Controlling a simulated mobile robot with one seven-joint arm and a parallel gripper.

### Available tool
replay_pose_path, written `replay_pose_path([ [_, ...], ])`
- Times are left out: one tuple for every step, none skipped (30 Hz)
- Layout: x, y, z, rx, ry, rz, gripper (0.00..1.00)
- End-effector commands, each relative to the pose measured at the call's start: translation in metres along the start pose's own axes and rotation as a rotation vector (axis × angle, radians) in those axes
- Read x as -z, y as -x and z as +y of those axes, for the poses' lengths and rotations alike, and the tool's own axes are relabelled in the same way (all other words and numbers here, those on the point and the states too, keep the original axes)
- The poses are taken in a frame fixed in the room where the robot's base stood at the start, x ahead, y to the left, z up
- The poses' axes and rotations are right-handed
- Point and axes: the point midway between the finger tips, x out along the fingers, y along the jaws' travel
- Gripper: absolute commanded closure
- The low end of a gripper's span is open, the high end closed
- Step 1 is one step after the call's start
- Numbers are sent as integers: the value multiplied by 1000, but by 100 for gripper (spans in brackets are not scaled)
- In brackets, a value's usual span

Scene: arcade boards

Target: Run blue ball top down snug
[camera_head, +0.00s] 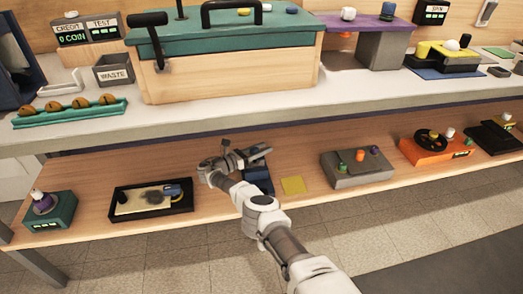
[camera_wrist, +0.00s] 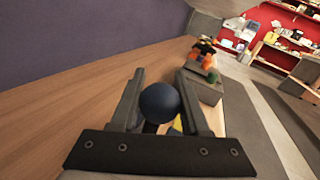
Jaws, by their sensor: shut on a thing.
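The blue ball top (camera_wrist: 158,102) sits between the two fingers of my gripper (camera_wrist: 160,80) in the wrist view, and the gripper is shut on it. A dark part shows just below the ball; where it leads is hidden. In the head view my gripper (camera_head: 246,157) is over the lower wooden shelf, at a dark blue box (camera_head: 258,182). The ball cannot be made out there, and my arm covers part of the box.
On the lower shelf, a yellow square (camera_head: 292,185) and a grey box with coloured knobs (camera_head: 358,168) lie to the right. A black tray (camera_head: 126,213) and a green joystick box (camera_head: 48,212) stand to the left. The upper counter (camera_head: 240,112) overhangs behind.

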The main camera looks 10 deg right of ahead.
Motion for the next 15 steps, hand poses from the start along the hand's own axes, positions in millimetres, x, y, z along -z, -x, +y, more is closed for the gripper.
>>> replay_pose_path([
  [-4,-2,-1,7,-4,-5,100],
  [-4,-2,-1,7,-5,-5,100],
  [-4,-2,-1,8,-5,-5,100],
  [-5,-2,-1,8,-5,-5,100],
  [-5,-2,-1,8,-5,-5,100],
  [-5,-2,-1,8,-5,-5,100],
  [-5,-2,-1,8,-5,-6,100],
  [-5,-2,-1,8,-5,-6,100],
  [-5,-2,-1,8,-5,-6,100],
  [-5,-2,-1,8,-6,-6,100],
  [-5,-2,-1,8,-6,-6,100],
  [-5,-2,-1,8,-6,-6,100],
  [-5,-2,-1,7,-6,-6,53],
  [-5,-2,-1,7,-6,-7,47],
  [-5,-2,-1,7,-5,-6,40],
])
